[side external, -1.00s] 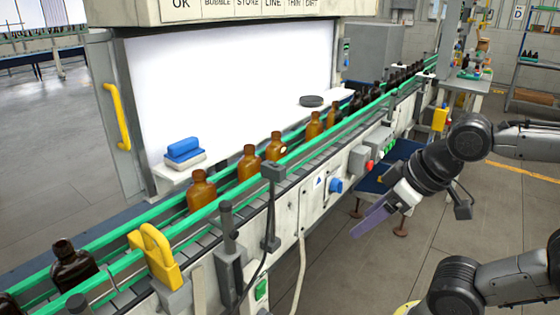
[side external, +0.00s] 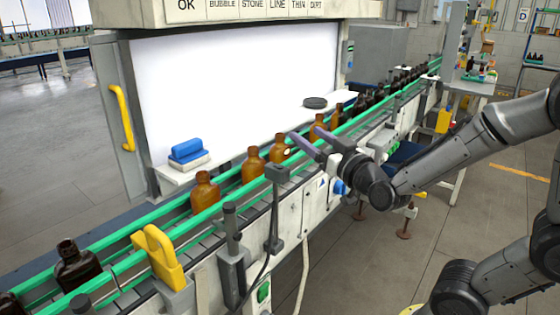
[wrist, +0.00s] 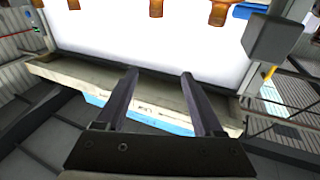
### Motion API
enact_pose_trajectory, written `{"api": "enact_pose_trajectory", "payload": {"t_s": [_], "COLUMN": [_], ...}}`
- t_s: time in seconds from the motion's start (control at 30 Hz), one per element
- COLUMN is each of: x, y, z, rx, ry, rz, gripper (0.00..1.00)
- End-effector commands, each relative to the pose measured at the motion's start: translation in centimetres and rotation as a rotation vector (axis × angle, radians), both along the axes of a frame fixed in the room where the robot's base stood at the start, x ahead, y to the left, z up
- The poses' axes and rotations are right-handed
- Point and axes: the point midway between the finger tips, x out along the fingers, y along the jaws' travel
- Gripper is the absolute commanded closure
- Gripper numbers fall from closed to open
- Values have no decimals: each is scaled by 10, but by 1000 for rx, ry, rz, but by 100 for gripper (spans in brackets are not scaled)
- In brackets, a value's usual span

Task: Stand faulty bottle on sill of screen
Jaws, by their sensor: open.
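Several amber bottles stand upright in a row on the conveyor in front of the lit white screen (side external: 230,95). One bottle (side external: 279,143) has a pale spot on its side, which looks like the fault. The screen's sill (side external: 343,97) runs along its foot. My gripper (side external: 305,134) is open and empty, its two purple-grey fingers over the conveyor's near side, close to the right of the spotted bottle. In the wrist view my gripper (wrist: 159,75) has nothing between its fingers. Amber bottle parts are cut off at that view's top edge; I cannot tell which is the spotted one.
Green rails (side external: 125,264) flank the bottles. Darker bottles (side external: 75,266) stand at the conveyor's left end.

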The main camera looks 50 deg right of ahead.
Motion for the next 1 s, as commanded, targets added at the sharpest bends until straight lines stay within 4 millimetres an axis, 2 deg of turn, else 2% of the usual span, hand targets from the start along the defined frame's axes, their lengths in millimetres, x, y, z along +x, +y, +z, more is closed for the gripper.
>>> {"api": "enact_pose_trajectory", "payload": {"t_s": [0.03,0.1,0.2,0.33,0.6,0.7,1.0], "x": [1,2,5,18,64,75,96], "y": [-7,-12,-15,-21,-40,-44,-49], "z": [-19,-41,-59,-60,-59,-59,-59], "rx": [-6,-1,3,3,4,5,4], "ry": [23,69,112,116,114,114,112], "rz": [-27,-45,-50,-54,-53,-51,-50], "gripper": [31,31,31,31,31,31,31]}}
